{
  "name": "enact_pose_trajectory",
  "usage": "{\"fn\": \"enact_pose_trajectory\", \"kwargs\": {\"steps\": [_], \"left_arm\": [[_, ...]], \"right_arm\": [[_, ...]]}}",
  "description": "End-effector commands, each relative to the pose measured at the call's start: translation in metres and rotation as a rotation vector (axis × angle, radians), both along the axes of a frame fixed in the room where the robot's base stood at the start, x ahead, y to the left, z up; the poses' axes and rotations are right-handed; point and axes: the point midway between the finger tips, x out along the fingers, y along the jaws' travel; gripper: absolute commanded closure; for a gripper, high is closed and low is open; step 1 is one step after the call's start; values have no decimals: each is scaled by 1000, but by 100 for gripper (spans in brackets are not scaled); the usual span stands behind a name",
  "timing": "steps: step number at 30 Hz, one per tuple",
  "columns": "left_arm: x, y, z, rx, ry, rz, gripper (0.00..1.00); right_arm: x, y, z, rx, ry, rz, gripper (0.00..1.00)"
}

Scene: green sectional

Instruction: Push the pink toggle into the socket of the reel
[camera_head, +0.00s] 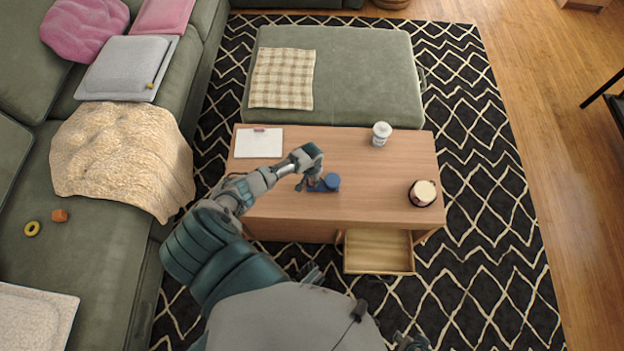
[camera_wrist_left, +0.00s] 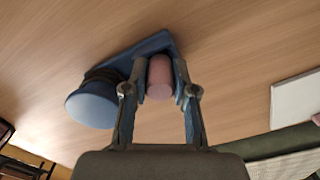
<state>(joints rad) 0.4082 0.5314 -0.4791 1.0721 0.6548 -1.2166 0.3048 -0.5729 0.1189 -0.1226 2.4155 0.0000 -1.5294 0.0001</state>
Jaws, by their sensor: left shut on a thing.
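The reel (camera_head: 331,181) is blue and lies on the wooden table, near the middle. In the left wrist view the reel (camera_wrist_left: 92,108) shows a round light-blue knob and a flat blue base. The pink toggle (camera_wrist_left: 159,78) is a short cylinder between the fingertips of my left gripper (camera_wrist_left: 160,88). In the head view my left gripper (camera_head: 308,184) is low over the table, at the left end of the reel. It is shut on the toggle, right against the blue base. The socket is hidden, so I cannot tell how deep the toggle sits.
On the table (camera_head: 370,208) are a white board (camera_head: 258,143) at the back left, a white lidded jar (camera_head: 381,134) at the back right and a dark round pot (camera_head: 423,193) at the right. A drawer (camera_head: 378,252) stands open at the front. Between these the tabletop is clear.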

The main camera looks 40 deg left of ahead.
Motion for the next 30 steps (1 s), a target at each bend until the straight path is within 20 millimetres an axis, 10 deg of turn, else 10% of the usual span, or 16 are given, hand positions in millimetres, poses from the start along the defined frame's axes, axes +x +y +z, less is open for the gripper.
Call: {"fn": "enact_pose_trajectory", "kwargs": {"steps": [1, 2, 5, 17, 30], "left_arm": [[0, 0, -2, 0, 0, 0, 100], [0, 0, -1, 0, 0, 0, 66], [0, 0, -1, 0, 0, 0, 44], [0, 1, 7, 0, -1, -1, 44], [1, 1, 96, 0, -2, -1, 44]], "right_arm": [[0, 0, -2, 0, 1, 0, 44], [0, 0, -1, 0, 1, 0, 44], [0, 0, -1, 0, 1, 0, 44], [0, 0, 0, 0, 0, 0, 44], [0, 0, -1, 0, 1, 0, 44]]}}
